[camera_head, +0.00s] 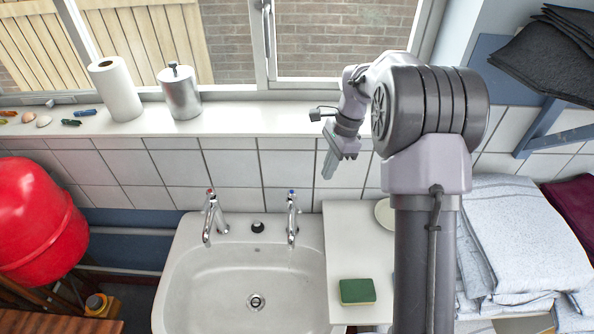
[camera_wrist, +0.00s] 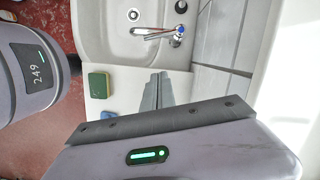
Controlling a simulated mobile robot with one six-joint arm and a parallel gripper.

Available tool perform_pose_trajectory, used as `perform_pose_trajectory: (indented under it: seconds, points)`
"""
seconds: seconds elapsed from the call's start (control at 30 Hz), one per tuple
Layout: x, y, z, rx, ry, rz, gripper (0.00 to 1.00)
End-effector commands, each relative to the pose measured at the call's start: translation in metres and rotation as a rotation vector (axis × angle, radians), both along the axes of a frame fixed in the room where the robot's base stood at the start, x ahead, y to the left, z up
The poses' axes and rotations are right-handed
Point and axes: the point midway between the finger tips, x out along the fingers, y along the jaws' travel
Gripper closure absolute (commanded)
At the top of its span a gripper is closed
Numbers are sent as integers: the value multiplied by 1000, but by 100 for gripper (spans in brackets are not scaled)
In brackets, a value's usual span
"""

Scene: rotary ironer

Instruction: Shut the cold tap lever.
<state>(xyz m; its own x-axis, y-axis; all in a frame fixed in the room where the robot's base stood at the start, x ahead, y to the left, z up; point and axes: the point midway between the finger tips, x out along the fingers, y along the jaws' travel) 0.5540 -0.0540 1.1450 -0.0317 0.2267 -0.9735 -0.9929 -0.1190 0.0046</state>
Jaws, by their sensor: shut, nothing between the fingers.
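The cold tap (camera_head: 291,222) is chrome with a blue-marked top and stands at the back right of the white sink (camera_head: 178,290). It also shows near the top of the wrist view (camera_wrist: 177,38), where its blue mark faces me. I cannot tell the lever's exact angle or whether water runs. A second tap (camera_head: 212,220) with a red mark stands to its left. My gripper (camera_head: 328,172) is shut and empty, above and to the right of the cold tap, apart from it. Its fingers (camera_wrist: 159,78) point towards the sink side in the wrist view.
A green and yellow sponge (camera_head: 357,291) lies on the white counter (camera_head: 350,240) right of the sink. The tiled wall (camera_head: 230,165) and windowsill (camera_head: 240,120) are behind. Folded towels (camera_head: 520,235) are stacked at the right. A paper roll (camera_head: 117,90) and metal canister (camera_head: 180,95) stand on the sill.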

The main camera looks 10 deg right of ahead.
Motion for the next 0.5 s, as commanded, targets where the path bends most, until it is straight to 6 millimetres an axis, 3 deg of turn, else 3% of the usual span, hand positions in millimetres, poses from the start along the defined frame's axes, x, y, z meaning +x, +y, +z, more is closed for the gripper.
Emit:
perform_pose_trajectory:
  seconds: [0.5]
  points:
    - [-5,28,-99,0,0,6,100]
